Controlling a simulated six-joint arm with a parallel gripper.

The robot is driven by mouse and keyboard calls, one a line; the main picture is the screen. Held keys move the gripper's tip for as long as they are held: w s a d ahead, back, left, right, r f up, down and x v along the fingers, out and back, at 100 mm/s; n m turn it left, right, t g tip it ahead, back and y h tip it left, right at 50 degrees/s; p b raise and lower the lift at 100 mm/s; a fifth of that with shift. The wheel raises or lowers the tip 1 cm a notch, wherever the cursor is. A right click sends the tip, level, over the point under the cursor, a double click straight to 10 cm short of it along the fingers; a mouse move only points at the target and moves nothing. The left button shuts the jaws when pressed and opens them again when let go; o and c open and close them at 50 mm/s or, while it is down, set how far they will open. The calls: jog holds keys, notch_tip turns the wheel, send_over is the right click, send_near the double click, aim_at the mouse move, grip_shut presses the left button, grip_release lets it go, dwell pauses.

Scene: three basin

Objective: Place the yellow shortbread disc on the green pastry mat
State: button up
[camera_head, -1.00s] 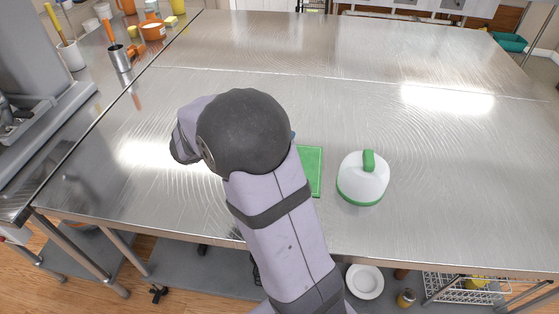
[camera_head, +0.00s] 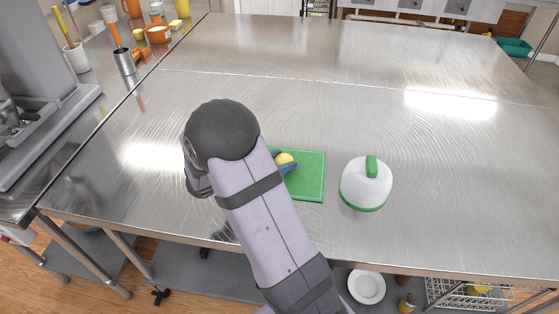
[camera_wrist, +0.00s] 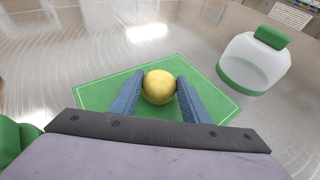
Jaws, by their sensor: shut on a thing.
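The yellow shortbread disc (camera_wrist: 159,87) is between the two blue fingers of my gripper (camera_wrist: 160,88) in the wrist view. My gripper is shut on it. In the head view the disc (camera_head: 285,159) shows just right of my arm, with a blue fingertip (camera_head: 289,169) beside it. The green pastry mat (camera_head: 310,182) lies flat on the steel table, partly hidden by my arm. In the wrist view the mat (camera_wrist: 212,104) spreads under and around the disc and fingers. I cannot tell whether the disc touches the mat.
A white dome with a green knob and green rim (camera_head: 366,184) stands on the table just right of the mat; it also shows in the wrist view (camera_wrist: 255,62). A green thing (camera_wrist: 18,135) shows at the lower left there. The table behind is clear.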

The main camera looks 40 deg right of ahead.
jog(key=shift+f, duration=0.25)
jog(key=o, duration=1)
jog(key=shift+o, duration=0.2)
jog(key=shift+a+r, duration=0.1)
jog(key=shift+r, duration=0.1)
jog(key=b+v, duration=0.2)
jog(key=v, duration=1)
jog(key=shift+s+r, duration=0.1)
